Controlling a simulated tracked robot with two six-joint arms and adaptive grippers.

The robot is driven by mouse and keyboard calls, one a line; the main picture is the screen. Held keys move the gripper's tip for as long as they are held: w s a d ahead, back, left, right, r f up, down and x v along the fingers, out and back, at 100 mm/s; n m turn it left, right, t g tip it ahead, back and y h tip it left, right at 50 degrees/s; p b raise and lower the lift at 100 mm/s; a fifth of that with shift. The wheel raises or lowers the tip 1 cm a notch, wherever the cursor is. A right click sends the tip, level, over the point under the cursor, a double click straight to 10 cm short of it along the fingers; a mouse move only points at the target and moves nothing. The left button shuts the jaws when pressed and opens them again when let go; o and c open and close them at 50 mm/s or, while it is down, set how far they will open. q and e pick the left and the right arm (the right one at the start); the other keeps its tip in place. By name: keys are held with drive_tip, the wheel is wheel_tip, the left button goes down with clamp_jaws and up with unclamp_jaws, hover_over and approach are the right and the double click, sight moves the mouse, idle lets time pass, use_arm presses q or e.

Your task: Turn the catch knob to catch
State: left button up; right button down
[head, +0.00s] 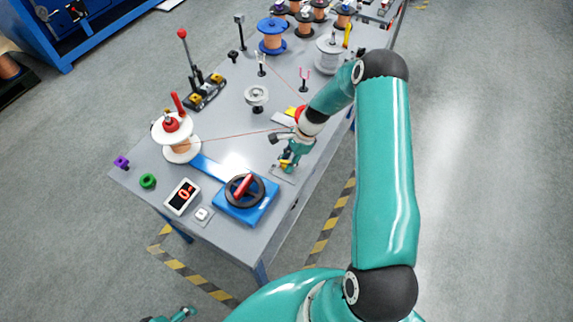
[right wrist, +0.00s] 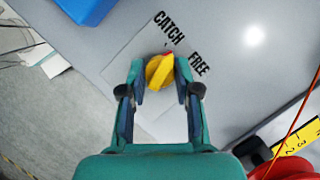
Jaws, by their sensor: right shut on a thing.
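The catch knob (right wrist: 159,73) is yellow with a red tip and sits on a pale plate (right wrist: 125,62) in the right wrist view. The plate reads CATCH and FREE in black. The red tip points up and slightly right, between the two words. My right gripper (right wrist: 160,70) is shut on the knob, with one finger on each side. In the head view my right gripper (head: 287,160) is down at the table's right edge and hides most of the knob. A small part of my left gripper (head: 172,316) shows at the bottom edge; its fingers are unclear.
A white spool (head: 178,150) with a thin wire running right stands on the grey table. A blue unit with a black handwheel (head: 245,190) and a display (head: 182,196) are nearer. A red part (right wrist: 290,168) and yellow scale (right wrist: 297,140) lie close to my right gripper.

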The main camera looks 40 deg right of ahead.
drive_tip(key=shift+s+a+f+n+g+y+b, duration=0.15)
drive_tip(key=shift+n+g+b, duration=0.2)
drive_tip(key=shift+n+b, duration=0.4)
drive_tip(key=shift+a+f+n+g+y+b, duration=0.15)
drive_tip(key=shift+n+g+b, duration=0.25)
drive_tip(key=shift+n, duration=0.65)
drive_tip(key=shift+d+r, duration=0.1)
drive_tip(key=shift+r, duration=0.05)
drive_tip(key=c, duration=0.8)
unclamp_jaws()
drive_tip(key=shift+c, duration=0.2)
drive_tip(key=shift+d+r, duration=0.1)
drive_tip(key=shift+w+d+r, duration=0.2)
drive_tip(key=shift+r, duration=0.25)
drive_tip(key=v, duration=1.1)
